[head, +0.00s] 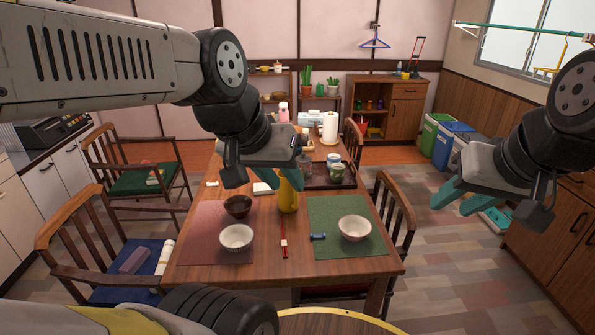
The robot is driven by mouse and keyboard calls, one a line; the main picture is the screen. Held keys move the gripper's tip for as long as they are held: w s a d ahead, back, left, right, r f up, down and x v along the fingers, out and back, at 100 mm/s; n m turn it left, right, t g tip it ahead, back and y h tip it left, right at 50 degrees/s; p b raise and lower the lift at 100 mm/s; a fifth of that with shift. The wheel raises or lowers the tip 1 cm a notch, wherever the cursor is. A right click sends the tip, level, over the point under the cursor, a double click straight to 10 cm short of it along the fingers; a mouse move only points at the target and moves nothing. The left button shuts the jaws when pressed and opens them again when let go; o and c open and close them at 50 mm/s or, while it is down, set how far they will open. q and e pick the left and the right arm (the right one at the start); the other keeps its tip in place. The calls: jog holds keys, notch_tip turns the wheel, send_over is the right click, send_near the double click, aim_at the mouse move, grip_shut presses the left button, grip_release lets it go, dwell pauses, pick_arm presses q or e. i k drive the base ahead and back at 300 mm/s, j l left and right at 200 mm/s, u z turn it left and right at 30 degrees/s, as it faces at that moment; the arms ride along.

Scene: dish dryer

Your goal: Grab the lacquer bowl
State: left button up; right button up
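The dark brown lacquer bowl (238,206) sits upright on the reddish placemat (190,240) at the left of the wooden table. My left gripper (287,188) hangs above the table, to the right of and higher than the bowl, and does not touch it. Its teal fingers point down and right; their gap is hard to make out. My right gripper (460,198) is far to the right, over the floor beyond the table's right side. Its teal fingers are apart with nothing between them.
A white bowl (236,238) stands just in front of the lacquer bowl. A yellow bottle (288,196) and red chopsticks (284,240) are to the right. Another white bowl (355,228) sits on the green placemat (325,211). A dark tray (318,178) with cups lies behind. Chairs flank the table.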

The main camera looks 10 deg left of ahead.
aim_at(238, 206)
jog(key=i+j+u, duration=0.2)
jog(key=u, duration=0.25)
jog(key=i+j+u, duration=0.25)
jog(key=u, duration=0.2)
jog(key=i+j+u, duration=0.1)
jog(key=i+u, duration=0.15)
jog(key=u, duration=0.2)
